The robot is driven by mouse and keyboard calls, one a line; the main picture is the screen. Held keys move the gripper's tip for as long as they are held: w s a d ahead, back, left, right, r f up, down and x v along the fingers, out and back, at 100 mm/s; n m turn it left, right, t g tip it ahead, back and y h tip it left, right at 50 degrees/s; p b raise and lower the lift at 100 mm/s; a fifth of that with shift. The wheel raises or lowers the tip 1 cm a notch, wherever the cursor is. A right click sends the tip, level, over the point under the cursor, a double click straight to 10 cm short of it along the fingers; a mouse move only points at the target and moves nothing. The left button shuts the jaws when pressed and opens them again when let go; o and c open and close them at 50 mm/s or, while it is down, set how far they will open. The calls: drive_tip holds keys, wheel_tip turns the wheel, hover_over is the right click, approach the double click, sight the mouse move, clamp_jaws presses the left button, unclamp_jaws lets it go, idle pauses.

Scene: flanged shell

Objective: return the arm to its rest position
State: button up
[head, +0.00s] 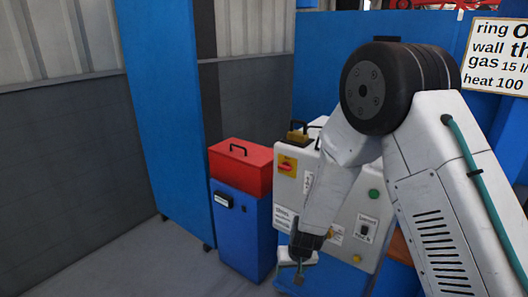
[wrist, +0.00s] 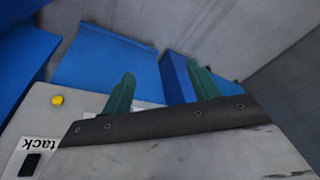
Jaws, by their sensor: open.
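My arm (head: 425,160) fills the right half of the head view, bent at a dark elbow joint, with its forearm running down in front of a pale control cabinet. My gripper (head: 299,272) hangs at the end of it, low before the cabinet's lower edge. In the wrist view my gripper (wrist: 161,72) shows two green fingers set well apart, with nothing between them. It is open and empty. I cannot tell how far it is from the cabinet.
The control cabinet (head: 345,215) has a red switch, a green button and labels. To its left, a red toolbox (head: 241,166) sits on a blue cabinet (head: 240,225). A tall blue panel (head: 165,110) stands behind. The grey floor (head: 150,268) at left is clear.

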drive_tip(key=s+d+r, duration=0.6)
drive_tip(key=s+r, duration=0.4)
drive_tip(key=r, duration=0.2)
drive_tip(key=s+d+r+g, duration=0.1)
drive_tip(key=s+d+r, duration=0.5)
drive_tip(key=s+r, duration=0.4)
drive_tip(key=s+d+r+m+h, duration=0.1)
drive_tip(key=s+d+r, duration=0.5)
drive_tip(key=s+r, duration=0.5)
wheel_tip(320, 180, up, 3)
drive_tip(key=shift+r, duration=0.2)
drive_tip(key=shift+s, duration=0.1)
